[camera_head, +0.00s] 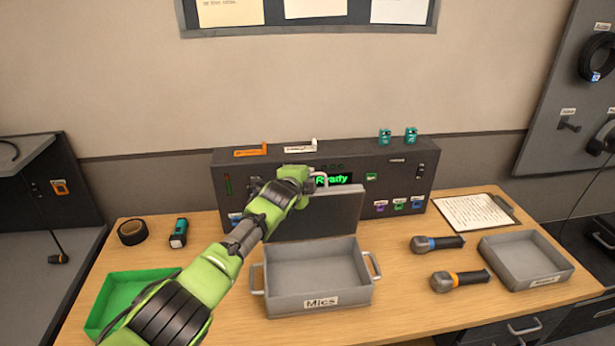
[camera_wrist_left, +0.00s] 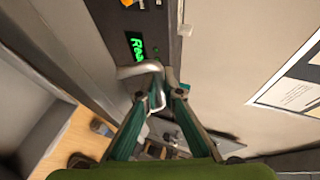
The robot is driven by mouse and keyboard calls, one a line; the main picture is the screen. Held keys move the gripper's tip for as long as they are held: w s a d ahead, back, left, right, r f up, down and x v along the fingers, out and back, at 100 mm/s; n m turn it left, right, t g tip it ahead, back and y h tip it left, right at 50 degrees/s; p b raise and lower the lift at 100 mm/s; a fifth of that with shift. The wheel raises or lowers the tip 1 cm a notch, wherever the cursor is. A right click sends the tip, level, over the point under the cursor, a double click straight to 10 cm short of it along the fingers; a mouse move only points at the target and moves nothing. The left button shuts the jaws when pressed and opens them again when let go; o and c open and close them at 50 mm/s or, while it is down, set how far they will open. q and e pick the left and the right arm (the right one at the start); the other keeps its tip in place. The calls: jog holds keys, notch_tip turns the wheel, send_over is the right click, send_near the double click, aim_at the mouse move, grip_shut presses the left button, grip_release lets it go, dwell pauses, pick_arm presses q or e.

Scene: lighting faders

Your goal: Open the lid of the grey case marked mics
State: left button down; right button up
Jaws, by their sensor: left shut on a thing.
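The grey case marked Mics (camera_head: 318,290) stands on the table, and its tray part looks empty. Its lid (camera_head: 335,212) is up at the back of the case, in front of the dark control box. My left gripper (camera_head: 312,182) is at the lid's top edge, shut on the lid handle (camera_head: 321,176). The handle also shows in the left wrist view (camera_wrist_left: 140,70), at the fingertips of my left gripper (camera_wrist_left: 160,92). My arm hides part of the lid's left side. My right gripper is not in view.
The control box (camera_head: 400,165) with a green display stands behind the lid. A green tray (camera_head: 118,285) is at the left, near black tape (camera_head: 132,232). Two microphones (camera_head: 436,243), a grey tray (camera_head: 525,262) and a clipboard (camera_head: 476,212) lie to the right.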

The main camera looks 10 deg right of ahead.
pick_arm(q)
jog(key=c, duration=2.4)
grip_release()
jog(key=shift+c, duration=0.2)
jog(key=shift+s, duration=0.1)
jog(key=v, duration=1.1)
jog(key=shift+s+a+r, duration=0.15)
jog(key=shift+s+a, duration=0.1)
jog(key=shift+s, duration=0.05)
